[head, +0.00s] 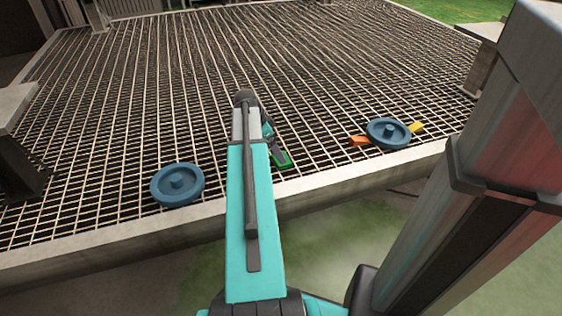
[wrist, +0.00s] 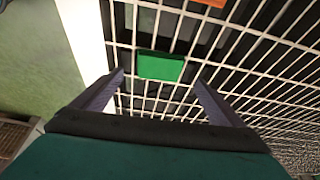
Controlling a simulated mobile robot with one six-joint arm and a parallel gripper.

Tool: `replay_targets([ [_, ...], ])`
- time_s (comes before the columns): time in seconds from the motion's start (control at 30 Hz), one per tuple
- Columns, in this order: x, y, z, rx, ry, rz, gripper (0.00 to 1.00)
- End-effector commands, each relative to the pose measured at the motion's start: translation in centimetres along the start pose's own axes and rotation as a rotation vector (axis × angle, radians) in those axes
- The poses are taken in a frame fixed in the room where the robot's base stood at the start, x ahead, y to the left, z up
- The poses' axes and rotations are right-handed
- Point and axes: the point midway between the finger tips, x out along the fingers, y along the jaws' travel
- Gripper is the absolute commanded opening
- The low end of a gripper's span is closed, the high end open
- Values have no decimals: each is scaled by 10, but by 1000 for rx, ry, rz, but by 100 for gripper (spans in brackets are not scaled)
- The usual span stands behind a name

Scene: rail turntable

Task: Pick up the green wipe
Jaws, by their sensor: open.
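The green wipe (wrist: 161,66) is a small flat rectangle on the metal grating in the wrist view, ahead of and between my two fingers. In the head view a part of the green wipe (head: 284,160) shows just beside my gripper (head: 275,153); my arm and fingers hide some of it. My gripper (wrist: 160,80) is open, with its fingers spread apart and nothing between them. The height of the fingers above the wipe is hard to tell.
The grating (head: 150,100) has a pale concrete edge (head: 340,182) along its near side. A blue round wheel-like disc (head: 178,184) lies left of my arm. Another blue disc (head: 388,133) lies right, with an orange piece (head: 359,141) and a yellow piece (head: 417,128) beside it.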

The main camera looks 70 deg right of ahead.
Motion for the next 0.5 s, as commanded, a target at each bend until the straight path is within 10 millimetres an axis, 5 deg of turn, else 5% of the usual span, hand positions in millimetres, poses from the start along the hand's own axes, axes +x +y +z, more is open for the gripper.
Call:
replay_targets([
  [0.5, 15, 1, 3, -1, 0, 1, 92],
])
